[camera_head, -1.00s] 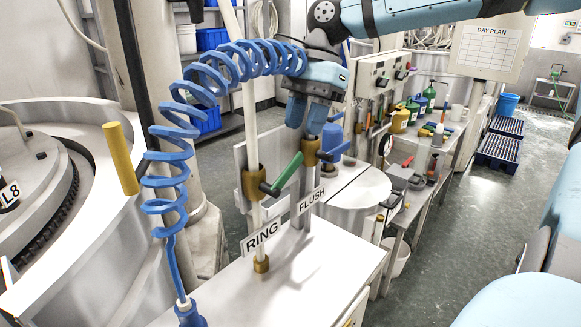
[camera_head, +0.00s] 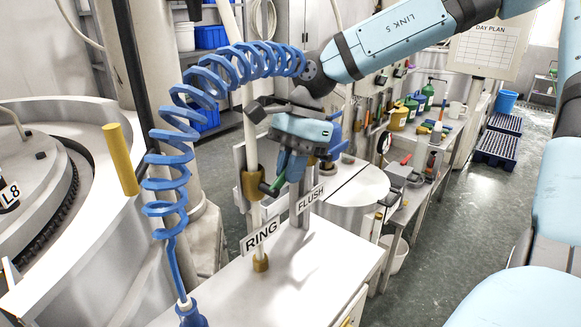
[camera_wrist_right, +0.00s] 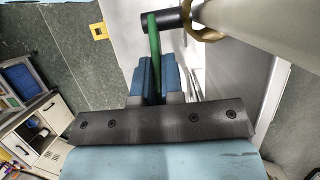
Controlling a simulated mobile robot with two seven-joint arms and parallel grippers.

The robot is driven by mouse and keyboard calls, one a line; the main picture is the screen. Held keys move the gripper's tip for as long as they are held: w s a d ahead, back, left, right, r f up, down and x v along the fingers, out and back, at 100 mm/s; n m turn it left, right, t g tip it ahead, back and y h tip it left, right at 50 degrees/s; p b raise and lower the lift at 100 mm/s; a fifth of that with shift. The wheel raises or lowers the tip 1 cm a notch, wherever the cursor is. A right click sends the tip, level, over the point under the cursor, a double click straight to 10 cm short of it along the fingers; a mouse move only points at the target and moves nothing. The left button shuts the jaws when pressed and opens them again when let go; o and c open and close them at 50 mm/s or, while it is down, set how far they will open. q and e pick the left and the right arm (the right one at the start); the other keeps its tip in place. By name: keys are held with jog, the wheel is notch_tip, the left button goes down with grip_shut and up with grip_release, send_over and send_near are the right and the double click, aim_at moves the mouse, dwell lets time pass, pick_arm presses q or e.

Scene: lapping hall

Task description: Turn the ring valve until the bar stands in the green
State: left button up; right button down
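The ring valve (camera_head: 251,184) is a brass body on a pale upright pipe, above the plate marked RING (camera_head: 260,237). Its green lever (camera_head: 277,184) points to the right and up; it also shows in the wrist view (camera_wrist_right: 154,40). My right gripper (camera_head: 289,168) is at the lever, its blue fingers (camera_wrist_right: 158,80) on either side of it with almost no gap. The fingers look closed on the lever, and its outer end is hidden between them. The bar and green zone of a gauge cannot be made out. My left gripper is not in view.
The FLUSH plate (camera_head: 310,199) and its valve stand close behind my right gripper. A coiled blue hose (camera_head: 165,182) hangs left of the ring pipe. The white cabinet top (camera_head: 300,275) is mostly clear. A round white drum (camera_head: 350,185) stands to the right.

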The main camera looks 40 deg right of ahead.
jog(key=shift+a+r+h+b, duration=0.15)
jog(key=shift+a+h+b, duration=0.1)
jog(key=shift+h+b, duration=1.1)
jog(key=shift+r+b, duration=0.3)
jog(key=shift+b, duration=0.15)
jog(key=c, duration=1.2)
grip_release()
jog(key=shift+c, duration=0.2)
jog(key=shift+r, duration=0.1)
notch_tip(320, 180, up, 14)
jog(key=d, duration=0.2)
jog(key=shift+d+f, duration=0.2)
jog(key=shift+f, duration=0.05)
